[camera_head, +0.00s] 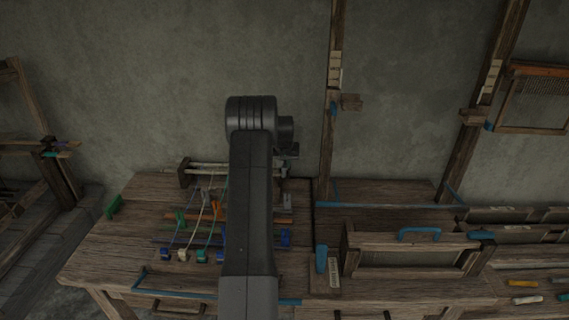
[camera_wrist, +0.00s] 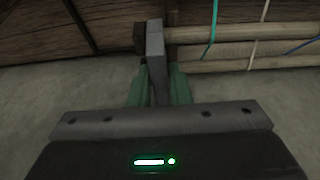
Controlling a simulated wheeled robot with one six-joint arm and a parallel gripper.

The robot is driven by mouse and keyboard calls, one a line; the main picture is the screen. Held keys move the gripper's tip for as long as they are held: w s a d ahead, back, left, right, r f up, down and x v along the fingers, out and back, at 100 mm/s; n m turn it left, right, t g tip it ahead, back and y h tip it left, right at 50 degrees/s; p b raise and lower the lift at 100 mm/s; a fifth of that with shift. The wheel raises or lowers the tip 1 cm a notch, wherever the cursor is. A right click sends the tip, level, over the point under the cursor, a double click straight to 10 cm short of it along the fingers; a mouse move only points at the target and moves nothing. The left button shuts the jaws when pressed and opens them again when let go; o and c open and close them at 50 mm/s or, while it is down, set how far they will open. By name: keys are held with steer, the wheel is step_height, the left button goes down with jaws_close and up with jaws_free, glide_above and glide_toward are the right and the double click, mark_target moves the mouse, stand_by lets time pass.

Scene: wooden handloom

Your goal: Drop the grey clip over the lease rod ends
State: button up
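My gripper's two green fingers (camera_wrist: 158,78) show in the wrist view, closed on the narrow lower part of the grey clip (camera_wrist: 155,45). The clip stands upright between them.
A dark wooden block (camera_wrist: 140,37) is just left of the clip. Green and white threads (camera_wrist: 213,30) cross the rods. On the bench (camera_head: 85,262) are coloured cords with blue and green weights (camera_head: 202,256). A wooden box frame with a blue handle (camera_head: 418,234) stands right.

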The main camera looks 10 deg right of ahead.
steer(key=o, duration=0.3)
steer(key=b+v, duration=0.2)
steer(key=v, duration=1.1)
steer(key=shift+s+r, duration=0.15)
steer(key=shift+r, duration=0.2)
steer(key=shift+c, duration=0.3)
stand_by(0.4)
